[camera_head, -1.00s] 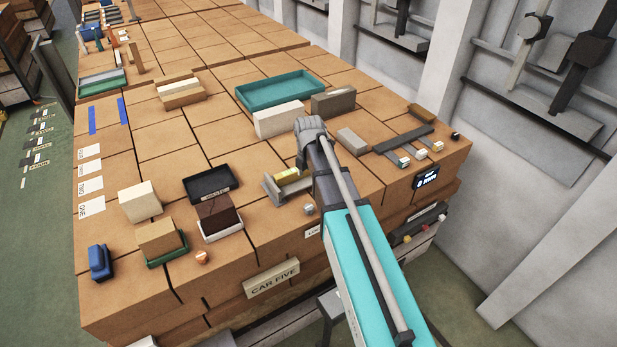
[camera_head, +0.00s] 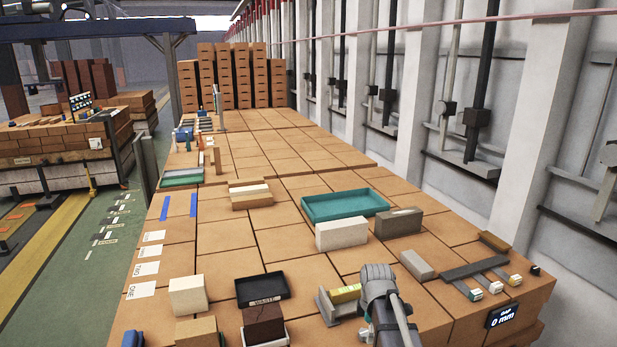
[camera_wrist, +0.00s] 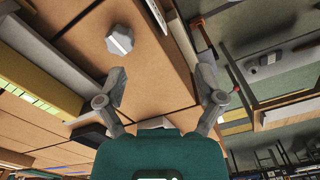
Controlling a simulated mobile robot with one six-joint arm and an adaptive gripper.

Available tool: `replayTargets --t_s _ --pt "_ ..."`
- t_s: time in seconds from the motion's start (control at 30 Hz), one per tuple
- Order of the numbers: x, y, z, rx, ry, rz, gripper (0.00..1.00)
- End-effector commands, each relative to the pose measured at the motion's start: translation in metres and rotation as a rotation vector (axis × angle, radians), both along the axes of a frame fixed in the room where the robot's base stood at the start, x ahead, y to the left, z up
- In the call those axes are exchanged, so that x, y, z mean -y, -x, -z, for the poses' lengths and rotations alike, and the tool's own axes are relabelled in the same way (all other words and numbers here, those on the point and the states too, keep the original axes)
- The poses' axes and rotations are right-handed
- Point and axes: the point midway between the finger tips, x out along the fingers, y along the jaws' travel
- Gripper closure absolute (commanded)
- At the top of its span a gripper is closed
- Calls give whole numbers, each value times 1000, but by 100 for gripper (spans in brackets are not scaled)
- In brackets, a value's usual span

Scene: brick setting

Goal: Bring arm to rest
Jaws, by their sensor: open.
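My gripper (camera_wrist: 160,78) shows in the wrist view with its two grey fingers spread wide apart and nothing between them. A small grey many-sided piece (camera_wrist: 120,40) lies on the brick surface beyond the left finger, apart from it. In the head view the grey end of my arm stands at the lower right of the middle, over the near part of the brick-topped table (camera_head: 290,235). It overlaps the right end of a grey holder (camera_head: 325,308) with a yellow block (camera_head: 346,293). The fingers cannot be made out in the head view.
A teal tray (camera_head: 345,206), a white brick (camera_head: 341,234) and a dark grey brick (camera_head: 399,222) stand behind my arm. A black tray (camera_head: 262,290) and cream block (camera_head: 188,295) are at left. The table's far middle is clear.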

Motion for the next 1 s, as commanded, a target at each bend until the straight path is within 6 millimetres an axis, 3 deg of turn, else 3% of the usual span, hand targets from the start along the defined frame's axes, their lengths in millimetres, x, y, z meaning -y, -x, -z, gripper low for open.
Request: replayTargets --t_s 0.03,0.7,1.0 --pt "0 9 14 0 0 68 13" --pt "1 82 99 0 1 1037 13" --pt "1 105 124 1 1 1364 13"
